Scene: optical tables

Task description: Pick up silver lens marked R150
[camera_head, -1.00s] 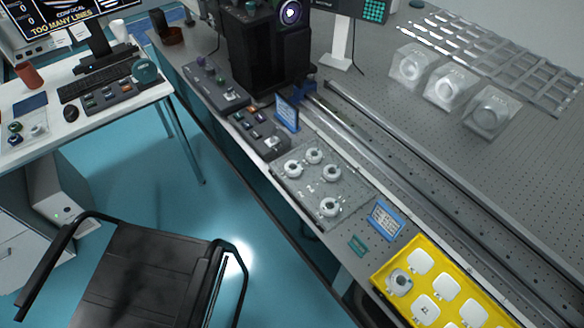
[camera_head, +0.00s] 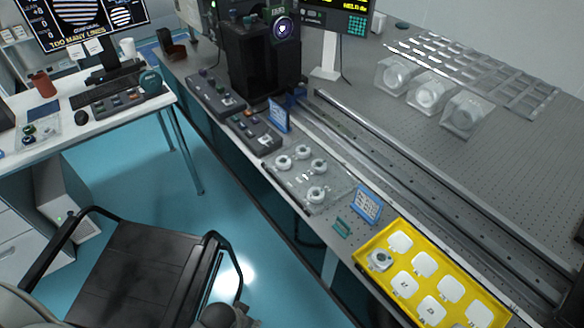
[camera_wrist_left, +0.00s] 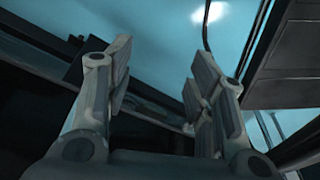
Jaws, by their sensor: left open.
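Several round silver lenses sit in a clear plate (camera_head: 331,191) near the front edge of the optical table, one of them a front lens (camera_head: 317,194). Another silver lens (camera_head: 380,260) sits in a corner of the yellow tray (camera_head: 367,250). The markings are too small to read, so I cannot tell which is R150. My left gripper (camera_wrist_left: 160,75) shows in the left wrist view, open and empty, with floor and dark furniture behind it. It is apart from the lenses. My right gripper is not in view.
A blue-framed card (camera_head: 366,204) stands between plate and tray. Control boxes (camera_head: 255,132), a black instrument (camera_head: 262,62) and a long rail (camera_head: 400,165) share the table. Clear cubes (camera_head: 463,113) stand at the back. A black chair (camera_head: 140,262) is on the floor at lower left.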

